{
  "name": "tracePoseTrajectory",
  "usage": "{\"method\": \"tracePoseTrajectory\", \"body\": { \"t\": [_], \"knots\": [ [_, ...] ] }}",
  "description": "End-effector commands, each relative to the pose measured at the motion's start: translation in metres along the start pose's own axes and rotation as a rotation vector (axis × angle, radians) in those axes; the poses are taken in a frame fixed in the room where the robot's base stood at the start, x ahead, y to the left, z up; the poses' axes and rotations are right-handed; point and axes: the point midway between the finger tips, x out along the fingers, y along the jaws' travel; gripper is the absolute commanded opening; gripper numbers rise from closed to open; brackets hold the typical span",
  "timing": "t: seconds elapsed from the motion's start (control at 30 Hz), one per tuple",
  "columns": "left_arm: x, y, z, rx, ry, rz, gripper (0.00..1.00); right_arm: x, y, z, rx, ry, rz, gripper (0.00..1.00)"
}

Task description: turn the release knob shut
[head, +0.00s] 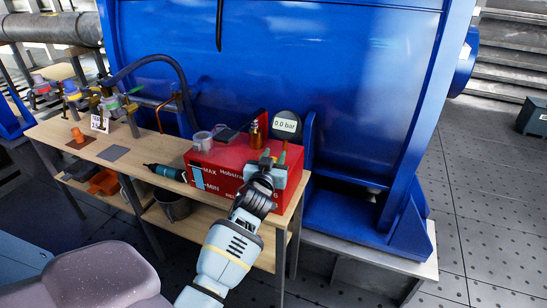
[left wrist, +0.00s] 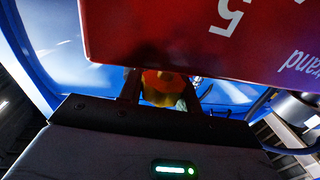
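The red pump box (head: 222,163) with white lettering stands on the right end of the wooden bench. A round gauge (head: 287,125) on it reads 0.0 bar. My left gripper (head: 266,164) is at the box's right end, below the gauge, and hides what lies behind it. In the left wrist view, a yellow-orange rounded part (left wrist: 163,84), which may be the release knob, sits between the two dark fingers. Its lower side is in shadow, so I cannot tell whether the fingers press on it. The red box (left wrist: 200,40) fills the top of that view. My right gripper is not in view.
A brass fitting (head: 255,132) and a clear cup (head: 202,141) stand on the box. A dark teal tool (head: 166,172) lies to its left. Hoses and valves (head: 110,100) crowd the bench's left end. A large blue housing (head: 270,60) rises close behind.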

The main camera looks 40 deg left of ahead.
Motion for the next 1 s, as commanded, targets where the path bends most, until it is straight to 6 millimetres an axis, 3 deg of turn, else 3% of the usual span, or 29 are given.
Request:
{"method": "tracePoseTrajectory", "body": {
  "t": [0.13,0.37,0.57,0.8,1.0],
  "knots": [
    [0.000,0.000,0.000,0.000,0.000,0.000,0.11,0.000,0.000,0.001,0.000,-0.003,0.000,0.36],
    [0.000,0.000,-0.002,0.000,0.000,0.020,0.11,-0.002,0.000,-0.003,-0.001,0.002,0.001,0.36],
    [0.000,0.000,-0.005,0.004,0.003,0.098,0.11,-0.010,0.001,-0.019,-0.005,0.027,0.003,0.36],
    [0.000,0.001,-0.007,0.008,0.003,0.267,0.11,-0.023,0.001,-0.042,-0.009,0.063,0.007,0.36],
    [0.000,0.003,-0.003,0.012,0.001,0.426,0.11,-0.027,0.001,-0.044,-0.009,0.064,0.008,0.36]
  ]
}}
